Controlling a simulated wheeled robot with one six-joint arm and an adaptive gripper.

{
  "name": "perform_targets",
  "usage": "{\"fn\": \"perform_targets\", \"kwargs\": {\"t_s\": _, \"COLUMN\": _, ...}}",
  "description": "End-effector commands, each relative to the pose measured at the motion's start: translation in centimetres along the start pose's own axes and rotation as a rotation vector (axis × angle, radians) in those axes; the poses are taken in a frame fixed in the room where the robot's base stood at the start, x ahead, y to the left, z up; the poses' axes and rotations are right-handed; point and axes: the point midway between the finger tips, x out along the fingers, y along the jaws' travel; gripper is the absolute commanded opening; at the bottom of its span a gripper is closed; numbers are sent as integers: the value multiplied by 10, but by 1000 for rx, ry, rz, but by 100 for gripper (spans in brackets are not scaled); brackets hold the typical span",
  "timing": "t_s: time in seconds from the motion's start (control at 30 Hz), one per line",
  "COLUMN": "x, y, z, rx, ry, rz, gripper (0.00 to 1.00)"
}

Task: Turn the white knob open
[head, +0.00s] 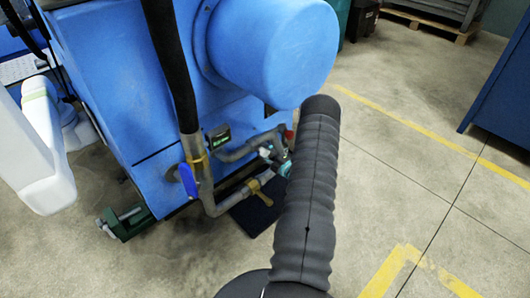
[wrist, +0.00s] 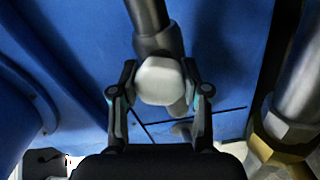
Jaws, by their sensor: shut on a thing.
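The white knob (wrist: 160,80) is in the upper middle of the wrist view, at the lower end of a dark grey pipe (wrist: 150,20). My gripper (wrist: 160,92) has one finger on each side of the knob and is shut on it. The fingers hide parts of the knob's sides. In the head view I cannot clearly make out the knob or the gripper. A dark ribbed part in front covers some of the pipework there.
The blue machine (head: 110,85) carries grey pipes, a blue valve lever (head: 188,180) and a brass valve (head: 260,190). In the wrist view a metal pipe with a brass fitting (wrist: 275,150) stands close on the right. A blue cabinet (head: 500,90) is far right; the floor between is clear.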

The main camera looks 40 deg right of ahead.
Motion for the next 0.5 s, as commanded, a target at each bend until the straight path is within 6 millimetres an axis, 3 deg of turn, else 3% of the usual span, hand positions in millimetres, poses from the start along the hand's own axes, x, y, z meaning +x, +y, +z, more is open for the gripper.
{"fn": "perform_targets", "kwargs": {"t_s": 0.23, "x": 1, "y": 2, "z": 2, "rx": -4, "ry": -3, "rz": 3, "gripper": 11}}
{"fn": "perform_targets", "kwargs": {"t_s": 0.27, "x": 1, "y": 2, "z": 2, "rx": -4, "ry": -3, "rz": 3, "gripper": 51}}
{"fn": "perform_targets", "kwargs": {"t_s": 0.3, "x": 1, "y": 2, "z": 2, "rx": -4, "ry": -3, "rz": 3, "gripper": 61}}
{"fn": "perform_targets", "kwargs": {"t_s": 0.37, "x": 1, "y": 1, "z": 1, "rx": -4, "ry": -2, "rz": 2, "gripper": 72}}
{"fn": "perform_targets", "kwargs": {"t_s": 0.5, "x": 0, "y": 1, "z": 1, "rx": -3, "ry": -2, "rz": 1, "gripper": 72}}
